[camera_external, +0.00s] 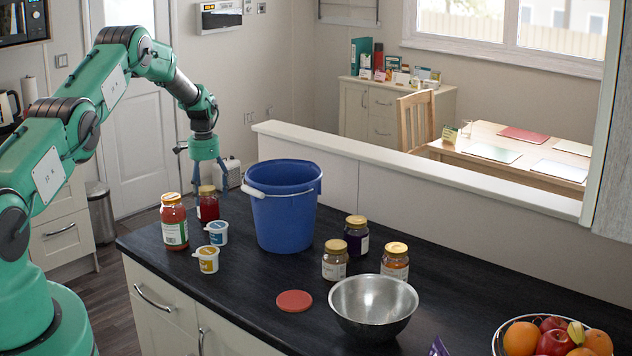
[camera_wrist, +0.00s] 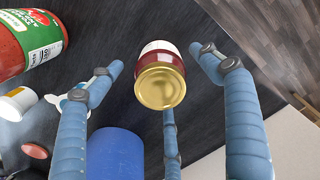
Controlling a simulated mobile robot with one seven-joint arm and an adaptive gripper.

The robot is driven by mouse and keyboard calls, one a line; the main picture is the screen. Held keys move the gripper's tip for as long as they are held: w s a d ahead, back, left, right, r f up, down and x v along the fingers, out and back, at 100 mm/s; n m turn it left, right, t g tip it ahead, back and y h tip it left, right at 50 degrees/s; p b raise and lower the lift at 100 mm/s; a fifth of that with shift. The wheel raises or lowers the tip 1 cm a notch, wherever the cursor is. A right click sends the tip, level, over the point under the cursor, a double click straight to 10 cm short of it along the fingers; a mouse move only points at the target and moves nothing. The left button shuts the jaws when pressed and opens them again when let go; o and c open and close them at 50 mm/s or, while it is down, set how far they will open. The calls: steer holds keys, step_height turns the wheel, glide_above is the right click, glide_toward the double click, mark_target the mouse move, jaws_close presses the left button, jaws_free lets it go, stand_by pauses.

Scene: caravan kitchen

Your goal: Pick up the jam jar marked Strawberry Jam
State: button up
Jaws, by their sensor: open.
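A jar of dark red contents with a gold lid (camera_external: 208,204) stands on the dark worktop near its far left edge. In the wrist view, its lid and red side (camera_wrist: 160,85) show between my fingers; its label text is not readable. My gripper (camera_external: 209,174) points down over this jar, open, with blue fingers on either side of it. In the wrist view my gripper (camera_wrist: 158,66) shows a gap between each side finger and the jar. Other small jars stand to the right: a dark purple one (camera_external: 356,237), a pale-labelled one (camera_external: 335,262) and an orange one (camera_external: 395,263).
A taller red sauce jar (camera_external: 174,225) stands close on the near left. Two small tubs, blue (camera_external: 217,234) and yellow (camera_external: 207,261), sit nearby. A blue bucket (camera_external: 285,210) is close on the right. A metal bowl (camera_external: 373,305), red disc (camera_external: 294,301) and fruit bowl (camera_external: 497,344) lie farther right.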

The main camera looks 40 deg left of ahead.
jaws_close()
steer(key=shift+r, duration=0.15)
steer(key=shift+r+b, duration=0.75)
steer(key=shift+r, duration=4.15)
